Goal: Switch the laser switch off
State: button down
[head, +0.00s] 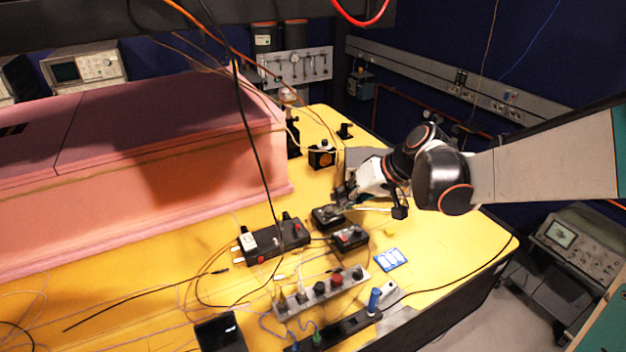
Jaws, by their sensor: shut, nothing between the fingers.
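My gripper (340,200) is shut and empty. It points down over the yellow table at the end of my arm, which reaches in from the right. Just below its fingertips is a small black box (328,217); I cannot tell whether they touch. A second small black box (349,238) with a red part on top sits just in front of it. A longer black unit (272,242) with a white label and red parts lies to the left. I cannot tell which of these is the laser switch, and no switch position is readable.
A pink foam enclosure (150,185) fills the left and back of the yellow table (440,262). A grey strip with several knobs (318,292) and a power strip (340,330) lie in front. Loose cables cross the table and hang from above. The right table area is fairly clear.

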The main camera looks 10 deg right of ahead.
aim_at(347, 238)
jog(key=shift+n+y, duration=0.3)
jog(key=shift+y, duration=0.2)
jog(key=w+d+f, duration=0.3)
jog(key=shift+d+f, duration=0.2)
jog(key=shift+f, duration=0.15)
notch_tip(347, 238, down, 9)
jog(key=b, duration=0.6)
jog(key=shift+r, duration=0.2)
jog(key=shift+f+b, duration=0.1)
jog(key=shift+b, duration=0.3)
dwell(0.5)
jog(key=shift+f, duration=0.25)
jog(key=shift+f+b, duration=0.25)
jog(key=shift+b, duration=0.2)
jog(key=shift+r, duration=0.1)
dwell(0.5)
jog(key=shift+r+p, duration=0.5)
jog(key=shift+r, duration=0.1)
